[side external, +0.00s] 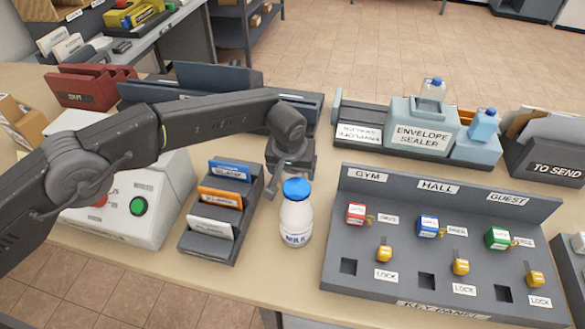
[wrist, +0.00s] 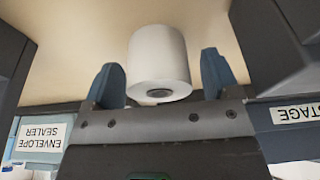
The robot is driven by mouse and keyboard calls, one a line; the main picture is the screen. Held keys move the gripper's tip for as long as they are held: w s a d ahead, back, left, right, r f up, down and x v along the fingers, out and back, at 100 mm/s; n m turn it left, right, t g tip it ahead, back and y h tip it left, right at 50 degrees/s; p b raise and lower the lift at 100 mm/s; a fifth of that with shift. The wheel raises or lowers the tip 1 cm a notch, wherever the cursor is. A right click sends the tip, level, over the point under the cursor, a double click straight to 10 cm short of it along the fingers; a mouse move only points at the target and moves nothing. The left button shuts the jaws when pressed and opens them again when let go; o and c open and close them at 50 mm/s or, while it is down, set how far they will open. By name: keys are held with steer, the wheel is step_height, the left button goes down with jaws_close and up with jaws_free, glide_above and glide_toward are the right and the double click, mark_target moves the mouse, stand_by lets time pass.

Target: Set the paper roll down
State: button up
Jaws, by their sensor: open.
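The paper roll (wrist: 160,58) is a white cylinder with a dark core hole. In the wrist view it stands on the tan table top between the two blue-grey fingers of my gripper (wrist: 161,78). The fingers are spread, with a visible gap on each side of the roll. In the side external view my gripper (side external: 288,165) is low over the table, behind the milk bottle; the roll cannot be made out there.
A milk bottle (side external: 296,215) with a blue cap stands just in front of my gripper. A card rack (side external: 222,212) is to the left, the key panel (side external: 440,240) to the right. The envelope sealer (side external: 425,125) and dark trays (side external: 200,85) stand behind.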

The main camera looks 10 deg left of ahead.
steer(key=v, duration=1.2)
steer(key=s+a+r, duration=0.4)
steer(key=a+r, duration=0.4)
steer(key=a, duration=0.2)
steer(key=s+a+r, duration=0.4)
steer(key=a+r, duration=0.4)
steer(key=a, duration=0.2)
steer(key=s+a+r+t, duration=0.2)
steer(key=s+a, duration=0.6)
steer(key=s, duration=0.1)
steer(key=s+a+f, duration=0.2)
steer(key=s+f, duration=0.1)
steer(key=s, duration=0.3)
steer(key=s+a+f, duration=0.2)
steer(key=s+a, duration=0.1)
steer(key=s, duration=0.4)
steer(key=shift+f, duration=0.4)
